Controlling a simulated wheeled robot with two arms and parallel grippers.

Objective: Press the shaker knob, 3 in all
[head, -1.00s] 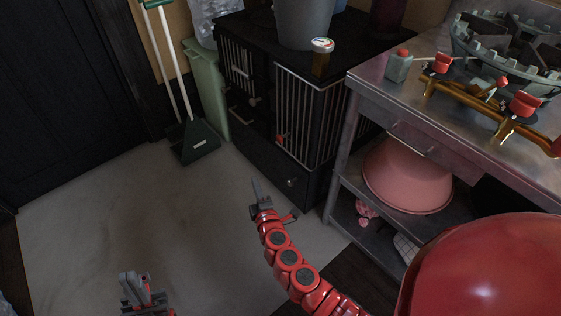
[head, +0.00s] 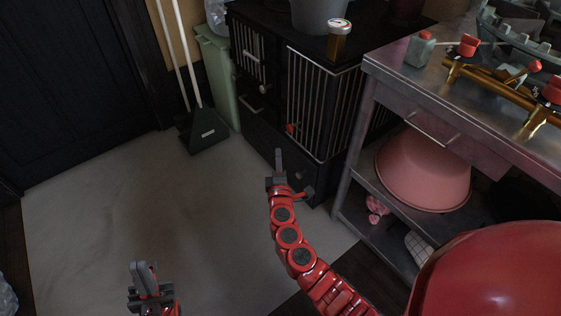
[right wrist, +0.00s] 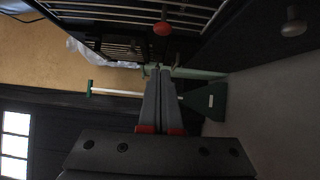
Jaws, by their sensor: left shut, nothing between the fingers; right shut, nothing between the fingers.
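A black cabinet (head: 250,130) with barred fronts stands ahead. A small red knob (head: 290,128) is on its front below the bars, and a pale round knob (head: 264,89) is higher on the left. I cannot tell for certain which is the shaker knob. My right gripper (head: 279,153) is shut and empty, just below the red knob in the head view. In the right wrist view the red knob (right wrist: 162,28) is above the fingertips (right wrist: 158,70), apart from them, and a grey knob (right wrist: 292,27) is at upper right. My left gripper (head: 143,266) is shut and empty, low over the floor.
A metal table (head: 395,60) stands right, with a pink basin (head: 420,170) on its shelf and a small bottle (head: 420,48) on top. A dustpan (head: 203,132) and green bin (head: 218,70) are left of the cabinet. The floor (head: 130,190) is clear.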

